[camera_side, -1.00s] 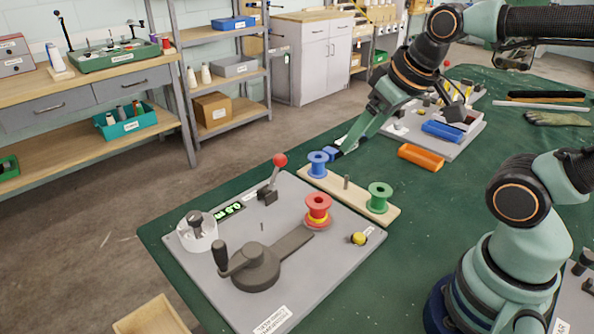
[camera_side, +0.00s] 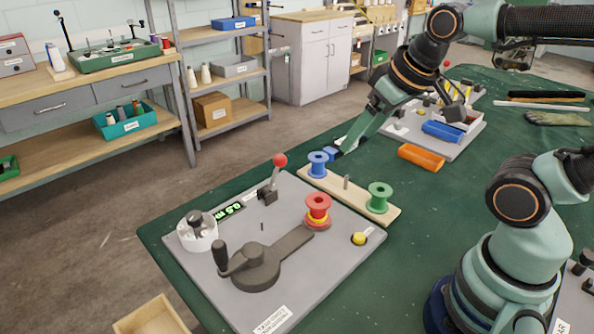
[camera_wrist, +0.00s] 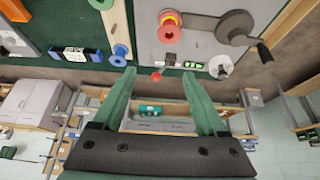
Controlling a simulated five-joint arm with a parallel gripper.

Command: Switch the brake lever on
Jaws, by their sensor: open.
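The brake lever (camera_side: 273,178) has a red ball knob and stands at the back edge of the grey winding board (camera_side: 222,291), next to a green-lit counter. Its knob also shows in the wrist view (camera_wrist: 156,76), ahead of and between my fingers. My gripper (camera_side: 338,152) is beside the blue spool (camera_side: 317,163) on the wooden rack, to the right of the lever and apart from it. In the wrist view my gripper (camera_wrist: 160,80) has its two green fingers spread with nothing between them.
A red spool (camera_side: 318,211) sits on the board beside the dark crank (camera_side: 250,264). A green spool (camera_side: 379,197) stands on the rack (camera_side: 330,186). A yellow button (camera_side: 359,239) and a white cup-like part (camera_side: 197,231) are on the board. An orange tray (camera_side: 421,157) lies behind.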

